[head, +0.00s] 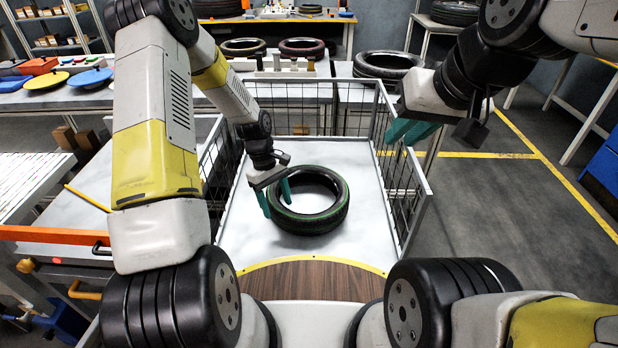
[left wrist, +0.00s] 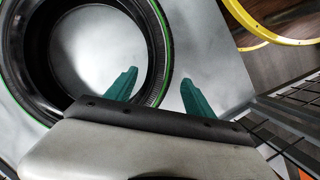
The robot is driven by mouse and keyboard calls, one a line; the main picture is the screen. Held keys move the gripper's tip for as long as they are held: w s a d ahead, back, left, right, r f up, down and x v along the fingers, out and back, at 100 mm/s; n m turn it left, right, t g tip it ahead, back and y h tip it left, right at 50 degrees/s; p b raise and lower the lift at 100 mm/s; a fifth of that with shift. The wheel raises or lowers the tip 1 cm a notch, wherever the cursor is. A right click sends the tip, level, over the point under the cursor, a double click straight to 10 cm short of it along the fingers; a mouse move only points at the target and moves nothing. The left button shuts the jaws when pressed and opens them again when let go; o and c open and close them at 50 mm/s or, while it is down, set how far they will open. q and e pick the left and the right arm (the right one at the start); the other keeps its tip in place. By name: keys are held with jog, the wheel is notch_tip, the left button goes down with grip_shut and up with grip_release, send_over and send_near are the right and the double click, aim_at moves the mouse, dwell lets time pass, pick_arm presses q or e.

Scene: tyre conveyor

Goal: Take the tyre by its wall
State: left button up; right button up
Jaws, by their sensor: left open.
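A black tyre (head: 308,222) with a green ring lies flat on the white surface inside the wire-sided bay. My left gripper (head: 277,205) is open at the tyre's left side in the head view. In the left wrist view, one teal finger of the left gripper (left wrist: 157,88) shows over the tyre's hollow and the other outside its wall, with the tyre's wall (left wrist: 160,45) between them. Whether the fingers touch the tyre cannot be told. My right gripper (head: 410,132) is raised at the upper right, away from the tyre, with its teal fingers apart and empty.
Wire mesh panels (head: 402,185) stand along the sides of the white surface (head: 345,165). A wooden board with a yellow edge (head: 320,278) lies in front. Other tyres (head: 388,65) rest on the tables behind. The white surface behind the tyre is clear.

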aim_at(280, 213)
pick_arm(q)
jog(key=x, duration=0.4)
jog(key=shift+d+f, duration=0.1)
jog(key=shift+f, duration=0.1)
jog(key=shift+c, duration=0.4)
grip_shut()
jog(key=shift+w+r, duration=0.1)
